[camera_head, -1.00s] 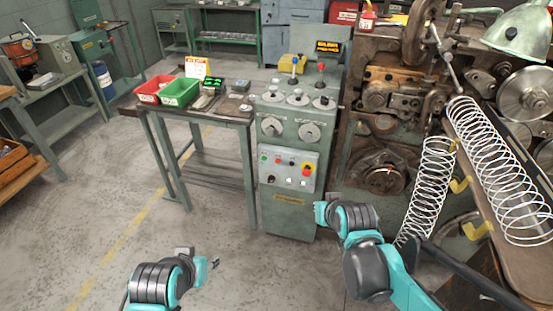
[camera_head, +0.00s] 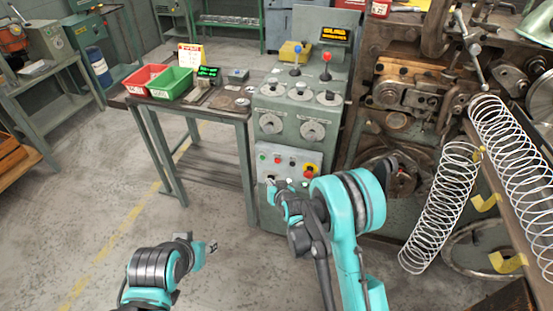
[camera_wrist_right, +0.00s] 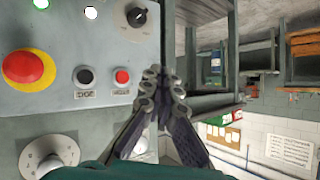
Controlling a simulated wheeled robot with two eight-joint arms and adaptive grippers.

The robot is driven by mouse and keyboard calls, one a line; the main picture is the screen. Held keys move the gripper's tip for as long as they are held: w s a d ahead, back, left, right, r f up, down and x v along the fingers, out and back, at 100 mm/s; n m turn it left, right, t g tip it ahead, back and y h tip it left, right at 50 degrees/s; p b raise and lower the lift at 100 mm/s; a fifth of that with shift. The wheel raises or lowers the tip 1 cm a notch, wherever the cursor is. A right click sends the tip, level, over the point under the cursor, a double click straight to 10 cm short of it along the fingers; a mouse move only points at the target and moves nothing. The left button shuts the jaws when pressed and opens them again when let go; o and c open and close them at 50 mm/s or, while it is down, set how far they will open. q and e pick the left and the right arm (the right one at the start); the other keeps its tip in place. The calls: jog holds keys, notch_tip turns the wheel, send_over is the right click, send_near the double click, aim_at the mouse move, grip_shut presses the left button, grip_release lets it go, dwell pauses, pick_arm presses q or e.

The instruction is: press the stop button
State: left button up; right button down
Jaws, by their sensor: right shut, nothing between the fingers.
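The grey control panel (camera_head: 290,152) is on the front of the green cabinet. It carries a small red button (camera_wrist_right: 122,77), a black button (camera_wrist_right: 85,77) and a large red mushroom button on a yellow base (camera_wrist_right: 30,68), which also shows in the head view (camera_head: 311,170). Labels sit by the small buttons, but I cannot read them surely. My right gripper (camera_head: 272,185) is shut and empty, in front of the panel's lower left. In the wrist view its fingertips (camera_wrist_right: 162,84) are just right of the small red button, apart from it in the picture. My left gripper (camera_head: 211,247) hangs low at left; its opening is unclear.
Dials and levers (camera_head: 298,92) top the cabinet. A table (camera_head: 190,107) with red (camera_head: 147,78) and green (camera_head: 170,83) bins stands at left. The coiling machine and a wire spring (camera_head: 440,205) are at right.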

aim_at(277, 161)
jog(key=shift+w+a+f, duration=0.2)
jog(key=shift+f, duration=0.25)
jog(key=shift+w+d, duration=0.45)
jog(key=shift+w, duration=0.95)
jog(key=shift+w+d, duration=0.45)
jog(key=shift+w, duration=0.95)
jog(key=shift+w+d, duration=0.45)
jog(key=shift+w, duration=0.95)
jog(key=shift+w, duration=0.15)
jog(key=shift+w+d, duration=0.15)
jog(key=shift+w, duration=0.1)
jog(key=shift+w+d, duration=0.1)
jog(key=shift+w, duration=0.25)
jog(key=shift+s+a, duration=0.25)
jog(key=shift+s, duration=0.55)
